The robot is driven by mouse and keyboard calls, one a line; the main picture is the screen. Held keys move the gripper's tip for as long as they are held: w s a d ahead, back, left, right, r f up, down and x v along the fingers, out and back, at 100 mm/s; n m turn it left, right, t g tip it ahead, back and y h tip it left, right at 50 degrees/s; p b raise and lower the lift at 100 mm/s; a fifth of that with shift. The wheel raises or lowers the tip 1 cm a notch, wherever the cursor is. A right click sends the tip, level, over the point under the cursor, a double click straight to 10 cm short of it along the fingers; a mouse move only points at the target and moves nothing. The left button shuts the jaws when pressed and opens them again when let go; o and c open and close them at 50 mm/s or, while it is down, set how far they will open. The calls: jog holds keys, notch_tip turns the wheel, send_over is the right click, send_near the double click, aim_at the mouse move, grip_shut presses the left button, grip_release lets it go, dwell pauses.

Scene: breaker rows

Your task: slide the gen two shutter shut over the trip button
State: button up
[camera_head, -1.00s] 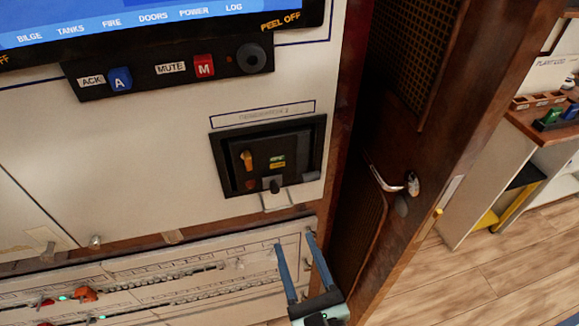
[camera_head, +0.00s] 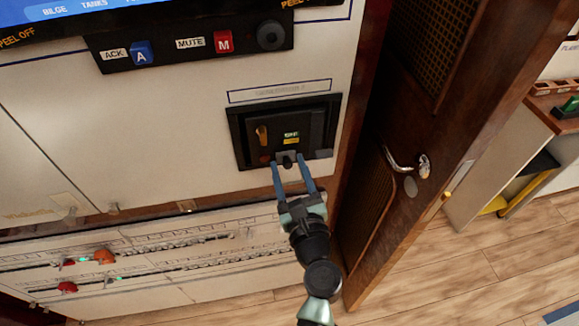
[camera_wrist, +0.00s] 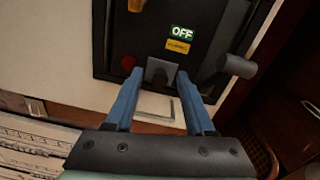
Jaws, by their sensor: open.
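The gen two unit is a black framed panel (camera_head: 240,130) under a faint label plate. The shutter (camera_head: 287,154) is a small grey plate with a dark knob at the panel's lower edge; it also shows in the wrist view (camera_wrist: 155,68). The red trip button (camera_wrist: 129,62) is uncovered, just left of the shutter. My gripper (camera_head: 288,163) is open, with its blue fingers on either side of the shutter's knob. In the wrist view, my fingertips (camera_wrist: 158,78) straddle it; I cannot tell whether either touches it.
A green OFF sign (camera_wrist: 181,33) and a yellow label sit above the shutter. A dark lever (camera_wrist: 238,66) sticks out at the right. An orange handle (camera_head: 262,135) is at the panel's left. A wooden door with a metal handle (camera_head: 400,162) stands to the right.

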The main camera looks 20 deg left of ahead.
grip_shut()
dwell(1.4)
